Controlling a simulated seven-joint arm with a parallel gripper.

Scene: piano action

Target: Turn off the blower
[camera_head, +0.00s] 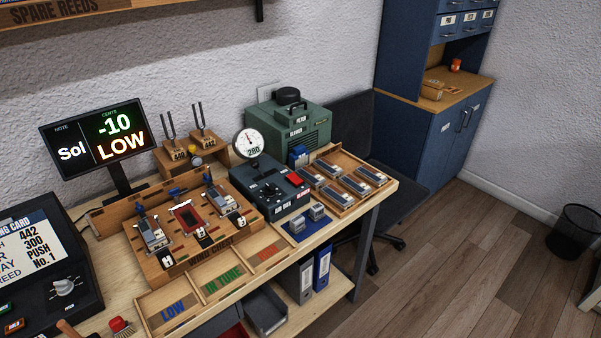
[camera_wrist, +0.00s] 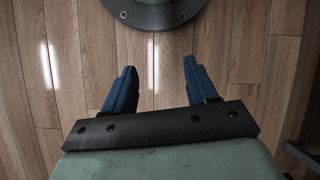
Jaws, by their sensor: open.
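The green blower box (camera_head: 300,120), with a black cap on top and filter and blower labels, stands at the back right of the bench in the head view. In front of it is a dark air box (camera_head: 268,188) with a round gauge (camera_head: 249,143) above it showing 280. A red switch (camera_head: 294,179) sits on the air box's right side, beside a small label that seems to read blower. Its on or off position is too small to tell. My gripper (camera_wrist: 160,67) shows only in the wrist view, open and empty, with its blue fingers over the wooden floor, away from the bench things.
A wooden tray of metal reeds (camera_head: 345,205) lies right of the air box. The wooden wind chest (camera_head: 185,260) is to its left, near tuning forks (camera_head: 185,132) and a display (camera_head: 98,138) reading Sol, -10, LOW. A chair (camera_head: 350,125) stands behind the bench's right end.

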